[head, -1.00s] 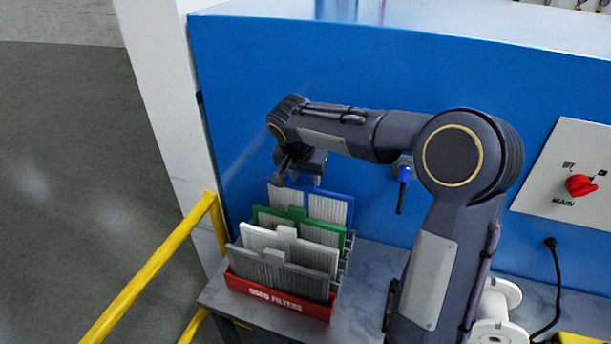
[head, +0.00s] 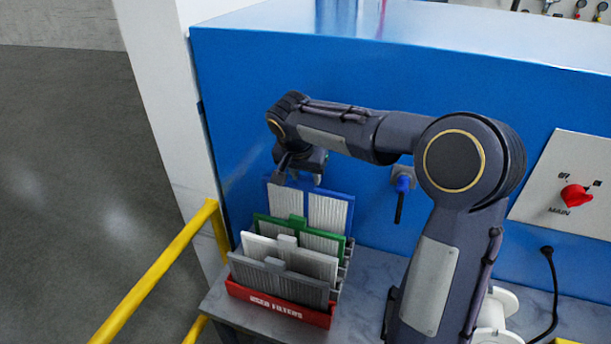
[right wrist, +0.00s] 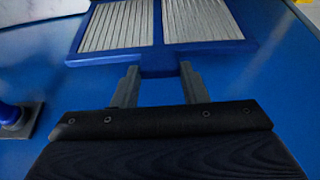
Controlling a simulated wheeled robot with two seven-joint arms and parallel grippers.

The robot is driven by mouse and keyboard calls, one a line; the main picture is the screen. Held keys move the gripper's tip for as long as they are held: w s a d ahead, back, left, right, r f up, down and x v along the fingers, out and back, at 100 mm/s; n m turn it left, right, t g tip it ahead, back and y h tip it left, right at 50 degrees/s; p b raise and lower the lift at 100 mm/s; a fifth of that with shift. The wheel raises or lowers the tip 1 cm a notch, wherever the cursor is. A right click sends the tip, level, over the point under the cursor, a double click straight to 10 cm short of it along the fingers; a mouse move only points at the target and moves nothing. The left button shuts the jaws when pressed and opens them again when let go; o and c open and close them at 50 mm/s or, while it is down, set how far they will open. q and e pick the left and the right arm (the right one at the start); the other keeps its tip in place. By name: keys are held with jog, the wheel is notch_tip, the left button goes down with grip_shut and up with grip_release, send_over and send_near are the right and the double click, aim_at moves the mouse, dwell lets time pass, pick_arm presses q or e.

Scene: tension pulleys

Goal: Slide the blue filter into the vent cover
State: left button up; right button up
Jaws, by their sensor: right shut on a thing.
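The blue filter (head: 330,211) has a blue frame and two pale pleated panels. It stands upright behind the green filter at the back of the filter rack, and its lower edge is hidden. My right gripper (head: 299,181) is at its top edge. In the right wrist view the gripper's fingers (right wrist: 158,76) are shut on the blue tab of the blue filter (right wrist: 160,25). I cannot make out a vent cover in these views. My left gripper is not in view.
A green filter (head: 270,226), a white filter (head: 318,265) and a grey filter (head: 300,290) stand in front, with a red "USED FILTERS" bin (head: 250,293). A blue cabinet wall (head: 240,100) rises close behind. A yellow rail (head: 150,282) is at left.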

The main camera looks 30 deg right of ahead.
jog(key=shift+r, duration=0.15)
notch_tip(320, 180, up, 4)
jog(key=p, duration=0.2)
jog(key=shift+p, duration=0.3)
dwell(1.6)
